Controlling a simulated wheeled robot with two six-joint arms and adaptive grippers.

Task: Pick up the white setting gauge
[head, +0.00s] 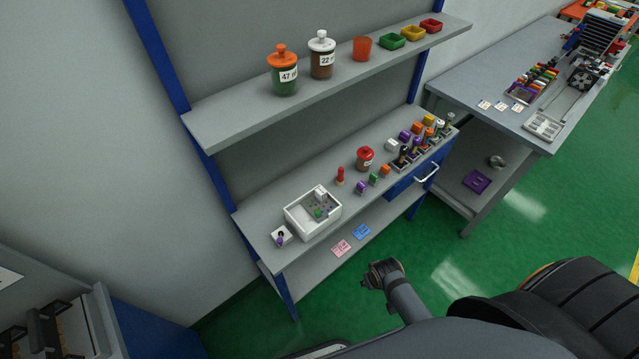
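I cannot tell for certain which thing is the white setting gauge. A small white block (391,145) stands on the bench shelf, left of the purple and orange blocks. Another small white piece (320,194) stands at the back of the white open box, and a white holder (281,236) with a dark purple piece sits at the shelf's left end. A dark arm end (383,273), which seems to be my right gripper, is low in front of the bench, apart from all these; its fingers are not clear. My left gripper is not in view.
The white box (299,220) holds small parts. A red-lidded jar (365,159), small coloured blocks and a rack of coloured-handled tools (424,150) share the shelf. Jars and bins line the upper shelf (330,88). A grey table (500,62) is at right. Green floor (480,270) is clear.

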